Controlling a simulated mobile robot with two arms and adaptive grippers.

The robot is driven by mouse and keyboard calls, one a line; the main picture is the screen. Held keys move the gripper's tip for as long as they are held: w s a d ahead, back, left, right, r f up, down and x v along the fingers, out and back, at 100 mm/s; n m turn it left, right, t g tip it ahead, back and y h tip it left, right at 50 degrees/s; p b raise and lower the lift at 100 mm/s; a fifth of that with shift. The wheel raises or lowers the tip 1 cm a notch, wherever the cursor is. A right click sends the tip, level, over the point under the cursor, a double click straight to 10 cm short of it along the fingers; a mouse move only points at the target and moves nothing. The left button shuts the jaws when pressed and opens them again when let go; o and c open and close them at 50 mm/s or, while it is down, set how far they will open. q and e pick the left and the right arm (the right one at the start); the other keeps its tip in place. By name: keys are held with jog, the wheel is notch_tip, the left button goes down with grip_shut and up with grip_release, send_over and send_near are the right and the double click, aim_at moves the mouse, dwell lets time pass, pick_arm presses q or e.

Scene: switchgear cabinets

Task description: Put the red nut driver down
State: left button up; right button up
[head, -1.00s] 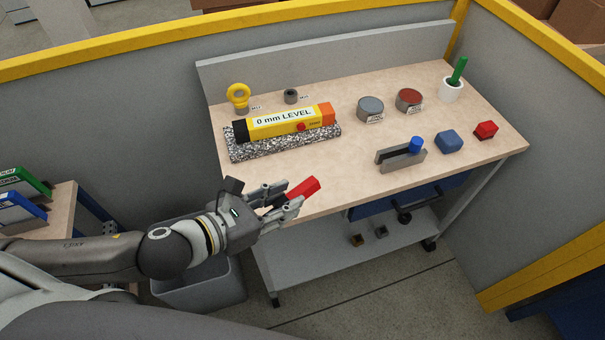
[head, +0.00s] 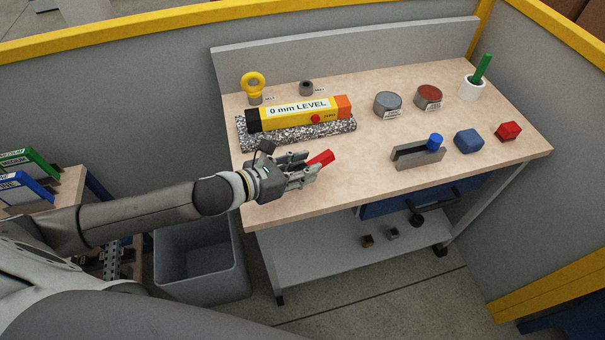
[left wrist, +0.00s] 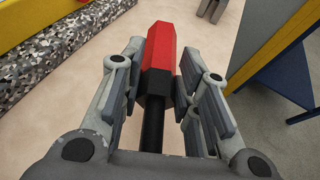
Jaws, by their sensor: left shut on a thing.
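The red nut driver (head: 321,158) is held in my left gripper (head: 309,167), over the front left part of the wooden bench top (head: 350,178). In the left wrist view, the nut driver's red six-sided handle (left wrist: 161,48) points away from the gripper, and its black shaft runs back towards the palm. The left wrist view also shows the gripper's fingers (left wrist: 158,84) on either side of it. The pale bench surface lies below; I cannot tell how large the gap is. My right gripper is not in view.
A yellow level (head: 298,112) lies on a speckled slab (head: 300,135) behind the gripper. A grey slotted holder with a blue-topped piece (head: 418,156) stands to the right. Blue (head: 468,141) and red (head: 508,131) blocks lie farther right. Bench between gripper and holder is clear. A grey bin (head: 200,262) stands below.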

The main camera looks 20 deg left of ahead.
pick_arm(q)
notch_tip(320, 180, down, 2)
jog(key=shift+f, duration=0.55)
jog(key=shift+f, duration=0.1)
jog(key=o, duration=1.1)
jog(key=shift+p, duration=0.3)
jog(key=b+v, duration=0.1)
jog(key=v, duration=0.8)
jog(key=shift+f+b, duration=0.1)
jog(key=shift+b, duration=0.2)
jog(key=shift+v, duration=1.55)
